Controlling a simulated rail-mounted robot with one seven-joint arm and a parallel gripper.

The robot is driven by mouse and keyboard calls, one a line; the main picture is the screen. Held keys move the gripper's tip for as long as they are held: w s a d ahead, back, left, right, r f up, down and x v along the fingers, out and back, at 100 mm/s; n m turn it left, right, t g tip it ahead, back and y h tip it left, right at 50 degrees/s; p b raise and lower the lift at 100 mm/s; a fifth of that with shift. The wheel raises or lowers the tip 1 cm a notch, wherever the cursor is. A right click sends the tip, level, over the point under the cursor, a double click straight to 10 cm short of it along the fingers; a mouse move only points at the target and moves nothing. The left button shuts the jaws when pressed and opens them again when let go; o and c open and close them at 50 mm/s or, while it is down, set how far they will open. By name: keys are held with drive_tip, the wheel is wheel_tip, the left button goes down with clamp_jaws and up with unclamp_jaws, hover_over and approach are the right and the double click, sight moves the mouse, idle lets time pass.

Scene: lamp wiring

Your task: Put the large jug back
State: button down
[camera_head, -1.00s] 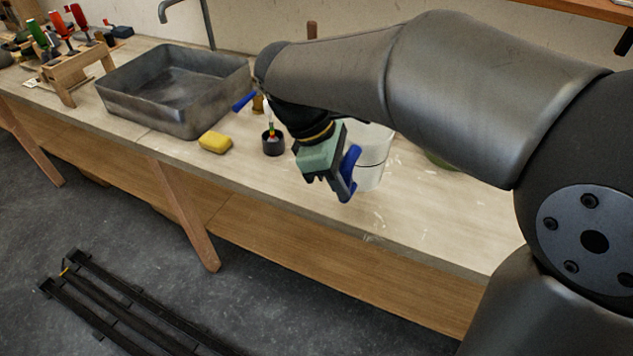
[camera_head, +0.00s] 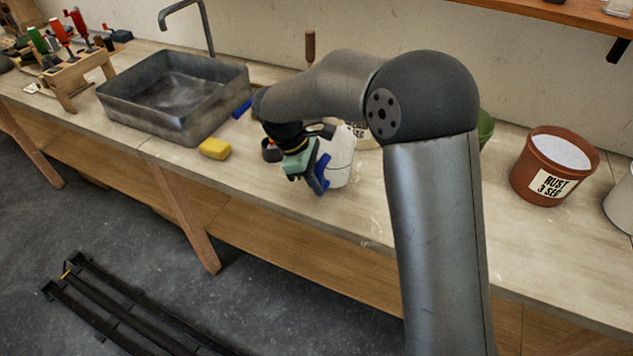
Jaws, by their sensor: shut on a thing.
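The large jug (camera_head: 342,160) is white and stands upright, right beside my gripper (camera_head: 318,175), near the middle of the worktop. My gripper comes in from the left of the jug and is shut on it. The exact grip is hidden by the gripper body and its blue fingers. I cannot tell whether the jug's base touches the worktop.
The grey sink (camera_head: 175,105), yellow sponge (camera_head: 215,149) and small dark pot (camera_head: 270,150) lie left of my gripper. A labelled white container (camera_head: 362,135) is partly hidden behind my arm.

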drive_tip(key=shift+f, duration=0.8)
drive_tip(key=shift+f, duration=0.1)
drive_tip(key=c, duration=1.3)
unclamp_jaws()
drive_tip(key=shift+f, duration=0.1)
drive_tip(key=v, duration=1.2)
drive_tip(key=shift+b, duration=0.3)
